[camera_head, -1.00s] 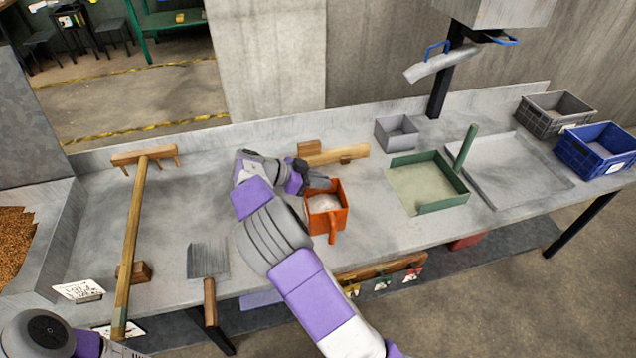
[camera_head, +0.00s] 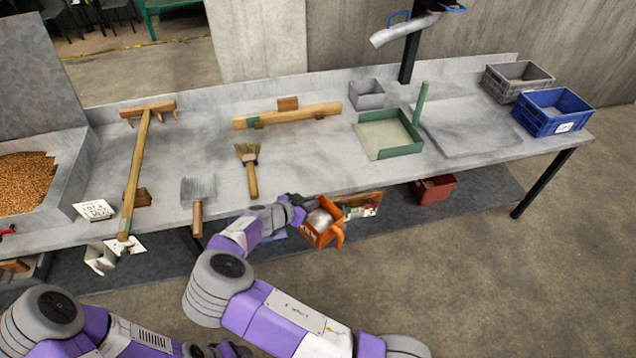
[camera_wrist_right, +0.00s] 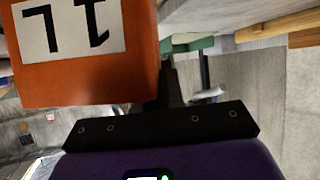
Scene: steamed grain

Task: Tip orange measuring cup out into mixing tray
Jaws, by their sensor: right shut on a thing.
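The orange measuring cup (camera_head: 322,228) is held in front of the bench's front edge, tilted, with pale contents showing in its open top. In the right wrist view the cup (camera_wrist_right: 85,75) fills the upper left, with a "1L" label upside down. My right gripper (camera_head: 297,205) is shut on the cup at its left side. Of my left arm only links show at the lower left; its gripper is out of view. A green-walled tray (camera_head: 415,147) with a pale floor and a shallow grey tray (camera_head: 512,136) lie on the right half of the bench; I cannot tell which is the mixing tray.
A brush (camera_head: 250,172), a flat scraper (camera_head: 197,192), a wooden rake (camera_head: 140,160) and a wooden bar (camera_head: 290,115) lie on the bench (camera_head: 310,160). A grain bin (camera_head: 60,200) is at left.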

